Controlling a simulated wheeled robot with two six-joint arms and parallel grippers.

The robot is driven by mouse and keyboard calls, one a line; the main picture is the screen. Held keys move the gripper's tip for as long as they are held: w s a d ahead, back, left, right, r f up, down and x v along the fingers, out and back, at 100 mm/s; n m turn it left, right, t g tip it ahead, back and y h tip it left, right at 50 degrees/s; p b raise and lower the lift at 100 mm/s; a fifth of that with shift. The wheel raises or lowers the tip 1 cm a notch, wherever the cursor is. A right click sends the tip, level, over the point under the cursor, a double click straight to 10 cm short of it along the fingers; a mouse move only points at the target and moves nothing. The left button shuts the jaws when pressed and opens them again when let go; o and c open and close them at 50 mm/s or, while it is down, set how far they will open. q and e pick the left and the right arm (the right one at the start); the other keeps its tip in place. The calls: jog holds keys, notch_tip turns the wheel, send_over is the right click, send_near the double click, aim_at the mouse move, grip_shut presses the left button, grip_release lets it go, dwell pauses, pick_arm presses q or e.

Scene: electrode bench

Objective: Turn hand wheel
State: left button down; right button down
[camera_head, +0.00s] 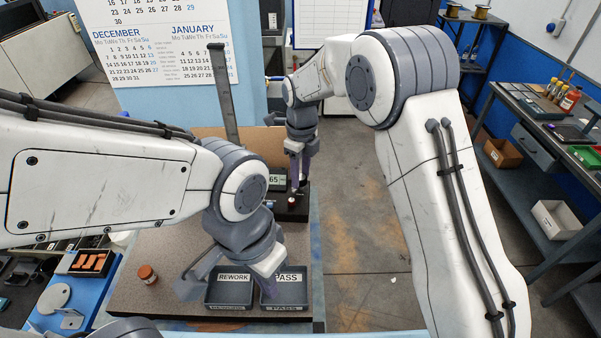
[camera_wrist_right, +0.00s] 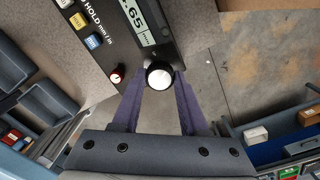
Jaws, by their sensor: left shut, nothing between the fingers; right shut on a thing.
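The hand wheel (camera_wrist_right: 159,76), a black knob with a white face, sits on the edge of a dark gauge head (camera_wrist_right: 134,42) with a lit digit display, in the right wrist view. My right gripper (camera_wrist_right: 160,92) has its purple fingers on either side of the wheel and is shut on it. In the head view my right gripper (camera_head: 297,180) is beside the gauge display (camera_head: 277,180); the wheel cannot be made out there. My left gripper (camera_head: 268,288) is shut and empty, low over the REWORK and PASS trays.
A tall grey column (camera_head: 224,100) stands behind my left arm. The REWORK tray (camera_head: 229,291) and PASS tray (camera_head: 290,294) lie at the front of the granite plate. A small orange-brown jar (camera_head: 147,274) stands left of them. A red knob (camera_wrist_right: 117,73) is near the wheel.

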aim_at(301, 176)
jog(key=shift+w+r+m, duration=0.1)
jog(key=shift+r+m, duration=0.05)
jog(key=shift+m, duration=0.35)
jog(key=shift+c, duration=2.2)
grip_release()
jog(key=shift+d, duration=0.1)
notch_tip(301, 176, up, 10)
jog(key=b, duration=0.2)
jog(key=shift+r+b, duration=0.2)
jog(key=shift+b, duration=0.2)
